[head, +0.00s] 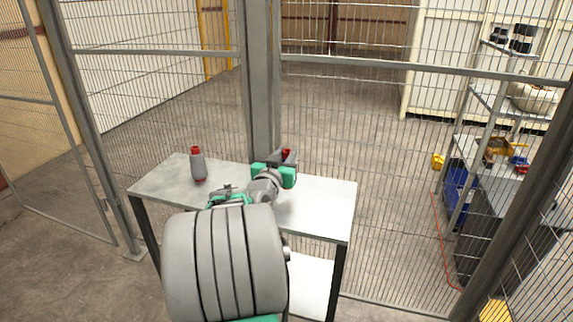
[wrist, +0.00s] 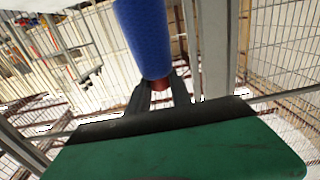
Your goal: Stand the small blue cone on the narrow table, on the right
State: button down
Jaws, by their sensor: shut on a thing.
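The narrow table (head: 325,205) has a pale grey top. My gripper (head: 288,157) is over the right half of the table, near its back edge. In the wrist view, my gripper (wrist: 162,92) is shut on the small blue cone (wrist: 145,38) near its red end (wrist: 160,84). The cone's blue body reaches away beyond the fingers and is cut off by the top of the picture. In the head view only a bit of red shows at the fingers; the blue body is hidden. I cannot tell whether the cone touches the table.
The table's right end is bare. A mesh fence with a thick post (head: 261,80) rises behind the table. A shelf rack (head: 478,150) stands beyond the fence on the right.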

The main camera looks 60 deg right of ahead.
jog(key=shift+d+f, duration=0.15)
jog(key=shift+f, duration=0.8)
jog(key=shift+d+f, duration=0.15)
jog(key=shift+f, duration=0.75)
jog(key=shift+f+b, duration=0.2)
jog(key=shift+b, duration=0.1)
jog(key=c, duration=1.2)
grip_release()
jog(key=shift+o, duration=0.2)
jog(key=shift+r, duration=0.1)
